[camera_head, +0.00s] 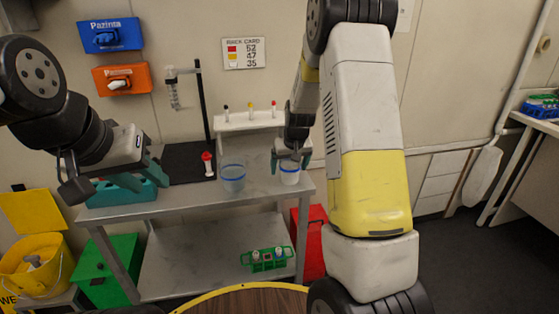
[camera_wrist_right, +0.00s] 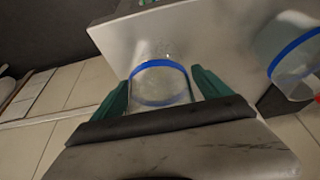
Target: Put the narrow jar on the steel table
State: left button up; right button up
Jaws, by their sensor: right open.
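The narrow jar (camera_head: 289,174) is clear with a blue band and stands upright on the right end of the steel table (camera_head: 262,190). In the right wrist view the jar (camera_wrist_right: 159,86) sits between the two green fingers of my right gripper (camera_wrist_right: 163,92), with a small gap at each side. In the head view my right gripper (camera_head: 290,160) is at the jar from above and behind. My left gripper (camera_head: 143,180) is at the left, above the table's left end, its green fingers apart and nothing between them.
A wider blue-banded jar (camera_head: 233,178) stands left of the narrow jar; it also shows in the right wrist view (camera_wrist_right: 296,58). A green rack (camera_head: 267,259) is on the lower shelf.

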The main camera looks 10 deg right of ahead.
jog(key=v, duration=1.2)
jog(key=s+a+r, duration=0.1)
jog(key=s+r, duration=0.2)
jog(key=s, duration=0.6)
jog(key=s+a+r+t+y, duration=0.1)
jog(key=s+r, duration=0.3)
jog(key=s, duration=0.6)
jog(key=s+a+r+y, duration=0.1)
jog(key=s+a+r, duration=0.2)
jog(key=s, duration=0.6)
jog(key=shift+s+r+t, duration=0.15)
jog(key=shift+r+t, duration=0.25)
jog(key=shift+r, duration=0.1)
